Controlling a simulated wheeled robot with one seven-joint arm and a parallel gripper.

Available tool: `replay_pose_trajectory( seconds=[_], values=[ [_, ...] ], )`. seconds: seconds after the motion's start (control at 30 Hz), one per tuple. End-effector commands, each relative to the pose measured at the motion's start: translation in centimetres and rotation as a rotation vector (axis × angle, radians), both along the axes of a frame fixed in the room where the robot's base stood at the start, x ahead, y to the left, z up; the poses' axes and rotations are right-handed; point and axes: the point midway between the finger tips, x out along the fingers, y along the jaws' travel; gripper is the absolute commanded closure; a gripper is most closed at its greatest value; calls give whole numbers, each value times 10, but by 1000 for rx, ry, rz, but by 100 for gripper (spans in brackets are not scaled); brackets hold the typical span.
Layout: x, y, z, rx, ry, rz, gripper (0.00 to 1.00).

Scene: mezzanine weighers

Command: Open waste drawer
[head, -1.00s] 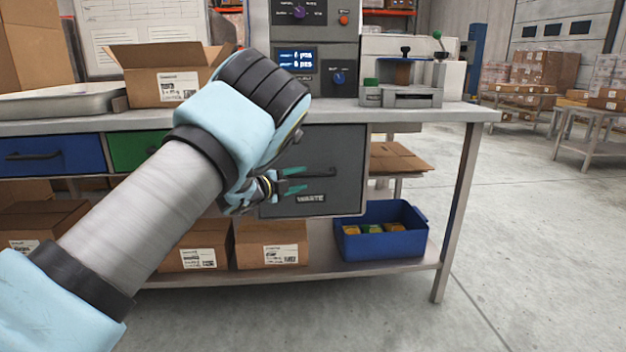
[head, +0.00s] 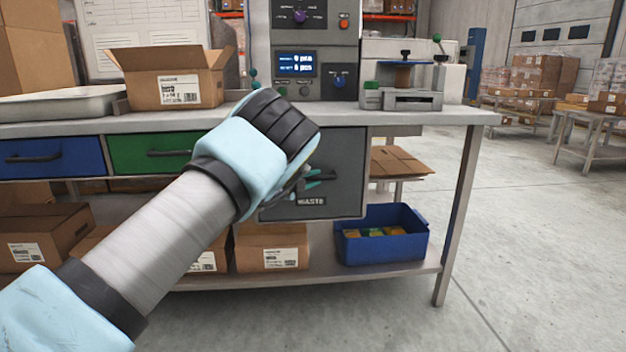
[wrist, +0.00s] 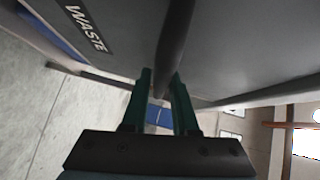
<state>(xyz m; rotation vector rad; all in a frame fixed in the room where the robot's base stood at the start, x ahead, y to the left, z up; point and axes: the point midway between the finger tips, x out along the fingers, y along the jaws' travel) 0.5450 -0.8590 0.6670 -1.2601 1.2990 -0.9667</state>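The waste drawer (head: 345,160) is a dark grey front under the bench top, labelled WASTE, and looks shut. The label also shows in the wrist view (wrist: 88,28). Its dark bar handle (head: 345,174) is partly hidden by my gripper in the head view. My gripper (head: 320,178) is at the left part of the handle. In the wrist view, the two green fingers (wrist: 160,85) are apart, and the bar handle (wrist: 176,45) runs down to the space between their tips. A gap shows between the fingers, and firm contact with the bar cannot be seen.
A blue drawer (head: 75,158) and a green drawer (head: 125,155) sit left of it. A blue bin (head: 385,250) and cardboard boxes (head: 272,240) stand on the lower shelf. A bench leg (head: 458,210) is at the right. The floor in front is clear.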

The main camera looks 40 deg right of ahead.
Motion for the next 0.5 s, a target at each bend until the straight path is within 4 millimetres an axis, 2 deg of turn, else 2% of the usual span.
replay_pose_trajectory(
  seconds=[0.03, 0.2, 0.5],
  values=[
    [0, 0, 0, 0, 0, 0, 80],
    [0, 0, 0, 0, 0, 0, 99],
    [0, 0, 0, 0, 0, 0, 100]
  ],
)
